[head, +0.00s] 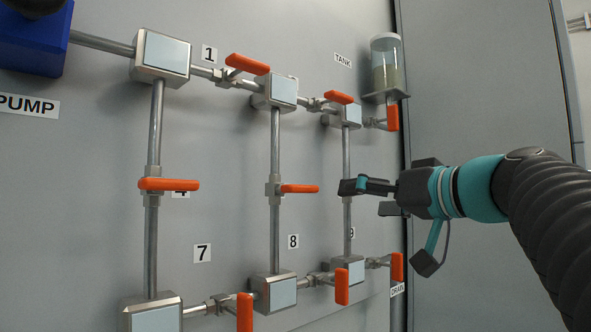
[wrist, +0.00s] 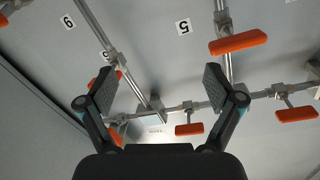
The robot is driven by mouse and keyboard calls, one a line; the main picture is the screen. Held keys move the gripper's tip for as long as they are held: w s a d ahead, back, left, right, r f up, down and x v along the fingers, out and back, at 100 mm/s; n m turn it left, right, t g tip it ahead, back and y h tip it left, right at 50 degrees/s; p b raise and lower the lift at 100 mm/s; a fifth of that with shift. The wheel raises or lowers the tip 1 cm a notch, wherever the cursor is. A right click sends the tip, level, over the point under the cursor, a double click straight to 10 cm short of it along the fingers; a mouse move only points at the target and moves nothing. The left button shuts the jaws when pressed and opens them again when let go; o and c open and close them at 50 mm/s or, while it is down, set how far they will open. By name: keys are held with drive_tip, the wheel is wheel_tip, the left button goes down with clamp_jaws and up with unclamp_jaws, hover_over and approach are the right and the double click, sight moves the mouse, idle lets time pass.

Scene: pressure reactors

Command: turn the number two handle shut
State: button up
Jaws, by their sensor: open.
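The number two handle (head: 340,97) is the orange lever on the top pipe between the middle and right blocks. It lies roughly along the pipe, a little above it. I see no readable 2 label. In the wrist view, which is upside down, the same handle (wrist: 190,129) sits beyond my fingers, below and between them in the picture. My gripper (head: 368,198) is open and empty, in front of the right vertical pipe, lower than the handle and apart from it. Its two fingers are spread in the wrist view (wrist: 159,88).
Handle one (head: 248,64) lies left of handle two. The tank (head: 386,68) and its orange handle (head: 393,117) are close on the right. Handle five (wrist: 238,42) sticks out near my right finger in the wrist view. Space before the panel's left side is free.

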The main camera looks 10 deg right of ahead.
sight(345, 99)
drive_tip(key=s+d+r+n+t+y+b, duration=0.1)
drive_tip(key=s+d+r+n+t+y, duration=0.15)
drive_tip(key=r, duration=0.45)
drive_tip(key=s+d+r+n+t+y+b, duration=0.1)
drive_tip(key=d+r+n+y+b, duration=0.15)
drive_tip(key=r, duration=0.45)
drive_tip(key=p+x, duration=0.1)
drive_tip(key=x, duration=0.3)
drive_tip(key=p+x, duration=0.2)
drive_tip(key=x, duration=0.3)
drive_tip(key=f+p+x, duration=0.1)
drive_tip(key=x, duration=0.3)
drive_tip(key=shift+w+a+p, duration=0.2)
drive_tip(key=shift+a+p, duration=0.15)
drive_tip(key=c, duration=1.2)
